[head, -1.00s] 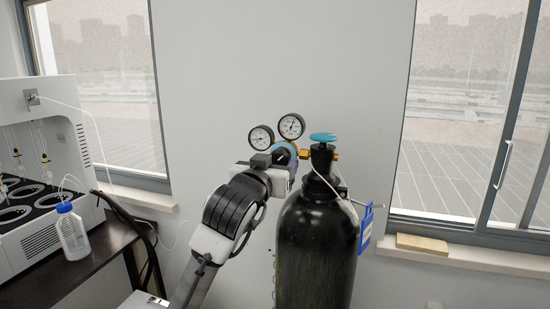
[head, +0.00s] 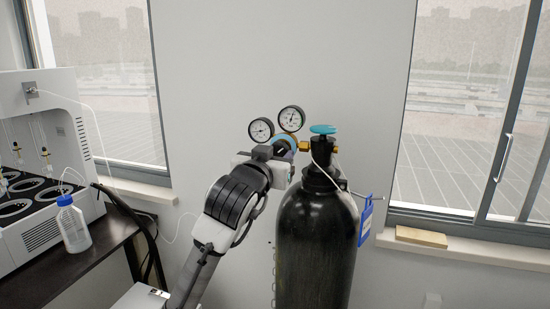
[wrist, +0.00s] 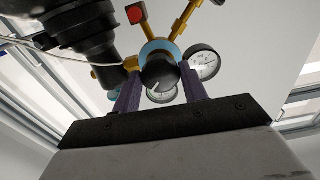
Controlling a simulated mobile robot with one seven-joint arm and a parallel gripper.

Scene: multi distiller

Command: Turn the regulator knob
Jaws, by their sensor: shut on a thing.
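The regulator on the black gas cylinder (head: 315,245) has two round gauges (head: 261,130) and a light blue body. Its black knob (wrist: 158,72), with a white mark line, shows in the middle of the wrist view. My gripper (wrist: 160,80) has its two purple fingers on either side of the knob and is shut on it. In the head view my gripper (head: 278,152) is at the regulator, left of the cylinder valve, and its wrist hides most of the knob. The blue-green cylinder valve handwheel (head: 322,129) is on top, apart from my gripper.
A white instrument (head: 45,150) and a blue-capped bottle (head: 73,228) stand on a dark table at the left. A block (head: 421,237) lies on the right sill. Wall is behind the regulator.

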